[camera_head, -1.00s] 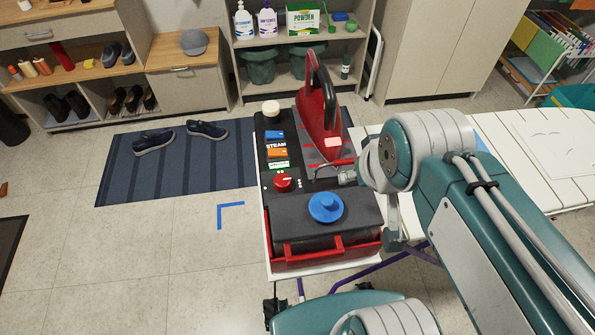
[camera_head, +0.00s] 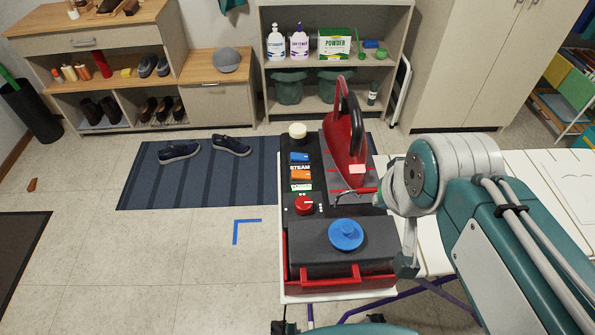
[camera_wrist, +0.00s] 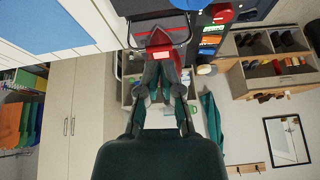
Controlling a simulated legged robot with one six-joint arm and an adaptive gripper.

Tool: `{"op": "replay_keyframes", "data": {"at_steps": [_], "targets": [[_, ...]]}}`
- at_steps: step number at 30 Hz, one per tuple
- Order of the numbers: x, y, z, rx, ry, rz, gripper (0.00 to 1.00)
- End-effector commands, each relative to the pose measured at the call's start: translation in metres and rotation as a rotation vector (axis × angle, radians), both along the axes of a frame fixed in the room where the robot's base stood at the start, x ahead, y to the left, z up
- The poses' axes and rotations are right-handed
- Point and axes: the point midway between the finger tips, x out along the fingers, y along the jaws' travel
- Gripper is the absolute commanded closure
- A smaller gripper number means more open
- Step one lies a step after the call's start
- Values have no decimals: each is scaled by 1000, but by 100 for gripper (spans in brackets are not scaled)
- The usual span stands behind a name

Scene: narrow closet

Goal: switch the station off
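The black steam station (camera_head: 300,222) stands on the near end of the white ironing board. Its top strip carries a cream knob (camera_head: 297,131), a blue switch (camera_head: 300,157), an orange switch (camera_head: 301,174) and a red dial (camera_head: 305,205). A red iron (camera_head: 343,143) rests on its plate. The tank in front has a blue cap (camera_head: 346,235). My gripper is mostly hidden behind my wrist in the head view, right of the iron.
The ironing board (camera_head: 515,190) extends right under my arm. A shelf (camera_head: 335,78) with bottles, a powder box and bins stands behind. A shoe rack (camera_head: 112,85) is at back left. A striped mat (camera_head: 195,180) lies on clear floor left of the station.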

Motion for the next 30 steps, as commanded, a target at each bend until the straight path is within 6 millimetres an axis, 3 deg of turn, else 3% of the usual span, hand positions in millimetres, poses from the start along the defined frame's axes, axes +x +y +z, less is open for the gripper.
{"op": "replay_keyframes", "data": {"at_steps": [14,24,30], "targets": [[84,41,26,338,256,-642,100],[146,82,21,465,445,-1152,100],[169,99,14,485,512,-1366,100]]}}
